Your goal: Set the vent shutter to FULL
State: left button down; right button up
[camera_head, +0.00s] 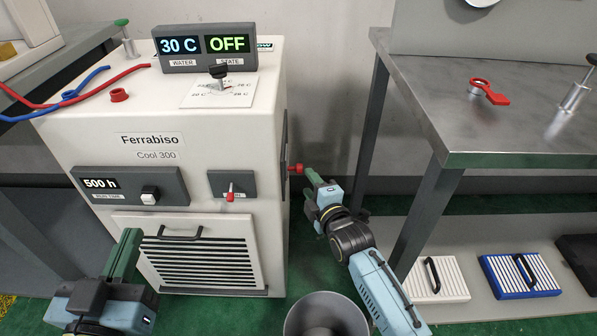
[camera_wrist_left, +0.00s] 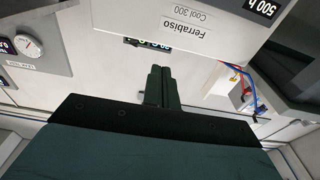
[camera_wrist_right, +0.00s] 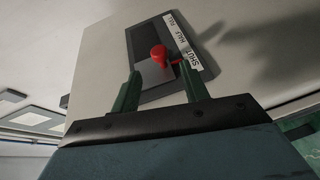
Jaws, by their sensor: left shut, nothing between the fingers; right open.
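The vent shutter's red knob (camera_wrist_right: 158,54) stands on a dark panel (camera_wrist_right: 141,45) in the right wrist view. A white label (camera_wrist_right: 182,38) beside it reads SHUT, HALF and FULL; the stem's foot appears nearest SHUT. In the head view the red knob (camera_head: 297,169) sticks out from the right side of the white Ferrabiso chiller (camera_head: 200,120). My right gripper (camera_head: 311,174) is open just right of the knob; its fingertips (camera_wrist_right: 158,70) point at the panel, and contact cannot be told. My left gripper (camera_head: 132,236) is shut and empty before the chiller's front.
A steel table (camera_head: 450,110) with a red-handled part (camera_head: 488,92) stands to the right. A grey bin (camera_head: 326,316) is on the floor near my right arm. A low shelf (camera_head: 460,305) holds filter-like panels. The chiller's front has a louvred grille (camera_head: 200,260).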

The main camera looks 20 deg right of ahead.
aim_at(301, 172)
jog(key=w, duration=0.1)
jog(key=w+b, duration=0.1)
jog(key=w, duration=0.1)
jog(key=shift+a+f, duration=0.15)
jog(key=shift+f, duration=0.1)
jog(key=w+b, duration=0.2)
jog(key=w, duration=0.1)
jog(key=shift+a+f, duration=0.2)
pick_arm(q)
jog(key=s+r+t+h+b, duration=0.1)
jog(key=s+r+t, duration=0.3)
jog(key=r+t, duration=0.4)
jog(key=shift+s+a+h, duration=0.15)
jog(key=shift+h, duration=0.65)
pick_arm(e)
jog(key=shift+w+a, duration=0.1)
jog(key=shift+w, duration=1)
jog(key=shift+c, duration=0.4)
grip_shut()
